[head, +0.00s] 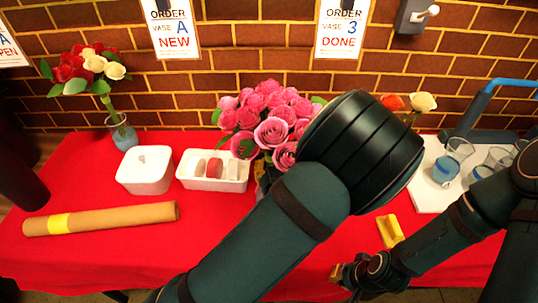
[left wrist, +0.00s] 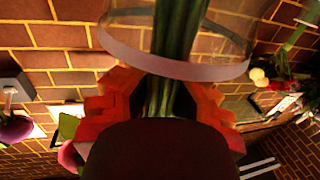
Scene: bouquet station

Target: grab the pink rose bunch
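The pink rose bunch (head: 269,120) stands upright at the middle back of the red table, its right side hidden behind my left wrist. My left gripper is hidden by that wrist in the head view. In the left wrist view, its orange fingers (left wrist: 165,100) lie on both sides of thick green stems (left wrist: 177,35). The clear rim of a glass vase (left wrist: 170,66) circles the stems. I cannot tell whether the fingers press on them. A little pink blossom (left wrist: 70,155) shows beside the palm. My right gripper (head: 338,273) is low near the table's front, its opening unclear.
A vase of red and white roses (head: 123,134) stands at the left. A white box (head: 146,171), a divided tray (head: 213,185) and a brown paper roll (head: 100,218) lie nearby. A yellow block (head: 389,230) and a white board with glasses (head: 428,190) are right. The front middle is partly covered by my arm.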

